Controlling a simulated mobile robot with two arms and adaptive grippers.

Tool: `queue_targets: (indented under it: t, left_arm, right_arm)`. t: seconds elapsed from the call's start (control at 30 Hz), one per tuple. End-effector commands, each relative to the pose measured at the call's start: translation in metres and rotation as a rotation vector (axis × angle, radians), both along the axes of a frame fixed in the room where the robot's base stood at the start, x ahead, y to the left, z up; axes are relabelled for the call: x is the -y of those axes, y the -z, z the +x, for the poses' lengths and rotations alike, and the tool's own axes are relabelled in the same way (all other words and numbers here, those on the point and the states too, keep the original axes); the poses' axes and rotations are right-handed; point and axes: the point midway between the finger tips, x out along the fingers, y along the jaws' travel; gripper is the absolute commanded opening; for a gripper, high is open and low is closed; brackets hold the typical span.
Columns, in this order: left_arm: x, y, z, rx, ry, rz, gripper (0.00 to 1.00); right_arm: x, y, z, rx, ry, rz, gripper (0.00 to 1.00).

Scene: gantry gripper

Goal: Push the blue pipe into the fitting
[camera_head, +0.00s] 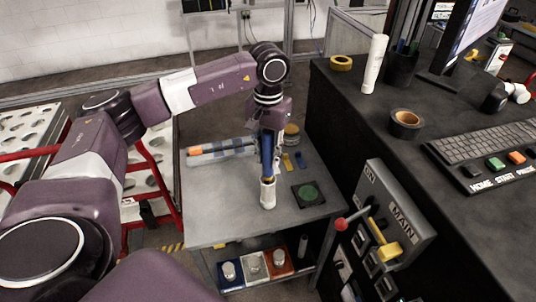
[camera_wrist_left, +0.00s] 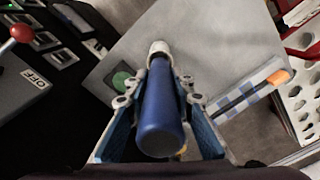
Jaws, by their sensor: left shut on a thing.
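The blue pipe (camera_head: 266,150) stands roughly upright over the grey table; in the left wrist view the pipe (camera_wrist_left: 163,115) runs away from me between the fingers. My left gripper (camera_head: 270,163) is shut on it from above, its blue-padded fingers on both sides. The white fitting (camera_head: 267,193) stands on the table directly below. In the left wrist view the pipe's far end meets the mouth of the fitting (camera_wrist_left: 159,48); how deep it sits inside is hidden. My right gripper is not in view.
A green round pad on a dark square (camera_head: 308,194) lies right of the fitting. A tray with an orange-tipped piece (camera_head: 220,150) lies behind left. A control panel with a yellow handle (camera_head: 385,240) and a red-knobbed lever (camera_head: 342,224) stand at right. The table's front is clear.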

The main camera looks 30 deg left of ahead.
Motion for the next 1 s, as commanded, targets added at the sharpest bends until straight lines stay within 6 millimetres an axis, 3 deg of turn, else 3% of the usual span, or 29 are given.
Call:
queue_targets:
  t: [1.0]
  left_arm:
    - [0.000, 0.027, 0.000, 0.000, 0.000, 0.000, 0.00]
  right_arm:
    - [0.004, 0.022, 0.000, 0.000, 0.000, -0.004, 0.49]
